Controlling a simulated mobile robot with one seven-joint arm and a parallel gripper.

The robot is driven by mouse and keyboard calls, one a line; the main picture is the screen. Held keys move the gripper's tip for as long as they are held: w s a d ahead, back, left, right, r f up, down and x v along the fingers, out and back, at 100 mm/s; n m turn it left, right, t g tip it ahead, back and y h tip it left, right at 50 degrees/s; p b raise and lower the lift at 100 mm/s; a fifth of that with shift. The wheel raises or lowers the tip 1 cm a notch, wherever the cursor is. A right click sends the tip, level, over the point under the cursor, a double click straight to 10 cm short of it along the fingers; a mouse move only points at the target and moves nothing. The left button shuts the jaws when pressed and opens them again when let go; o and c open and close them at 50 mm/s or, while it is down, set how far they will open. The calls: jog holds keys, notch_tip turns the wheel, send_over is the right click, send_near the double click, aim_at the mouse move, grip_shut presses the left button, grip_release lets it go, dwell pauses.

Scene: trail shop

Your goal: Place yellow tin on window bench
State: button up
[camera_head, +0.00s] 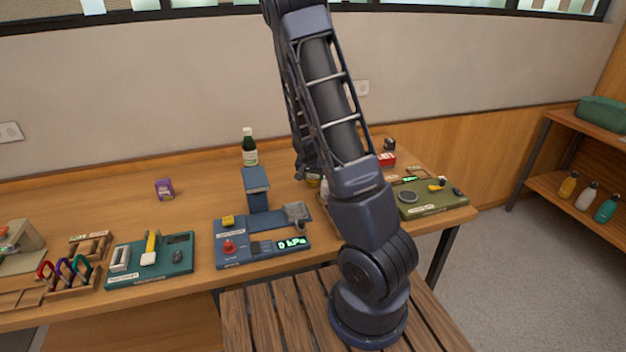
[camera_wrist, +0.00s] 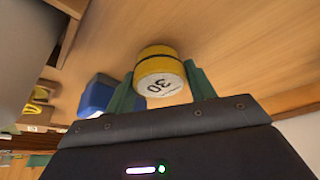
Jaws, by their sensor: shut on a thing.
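The yellow tin (camera_wrist: 160,68) has a dark band and a pale end marked "30". In the wrist view it sits between the two green fingers of my gripper (camera_wrist: 160,76), which is shut on it. The long wooden bench (camera_head: 110,210) runs along the wall under the window. The tin is over this bench's wood; I cannot tell whether it touches it.
A blue pressure device (camera_head: 262,238) reading "0 kPa", a teal board (camera_head: 150,265) and an olive board (camera_head: 430,200) line the front. Bare wood lies around the purple tin.

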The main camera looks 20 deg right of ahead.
jog(key=shift+f, duration=0.35)
jog(key=shift+f, duration=0.1)
jog(key=o, duration=1)
jog(key=s+a+r+n+y, duration=0.1)
jog(key=s+r+n+y, duration=0.1)
jog(key=s+r, duration=0.95)
jog(key=s+a+r+n+y, duration=0.1)
jog(key=s+r, duration=0.6)
jog(key=r, duration=0.9)
jog(key=s+r+n, duration=0.1)
jog(key=s+r, duration=0.1)
jog(key=s, duration=0.2)
jog(key=s+r+n, duration=0.1)
jog(key=s+r, duration=0.1)
jog(key=s, duration=0.2)
jog(key=s+a+r+n+t, duration=0.1)
jog(key=s+r, duration=0.1)
jog(key=s, duration=0.2)
jog(key=shift+s+a+r+h, duration=0.1)
jog(key=shift+s+h, duration=0.2)
jog(key=shift+o, duration=0.3)
jog(key=shift+s+a+r+n, duration=0.15)
jog(key=shift+s+n, duration=0.15)
jog(key=shift+s, duration=0.15)
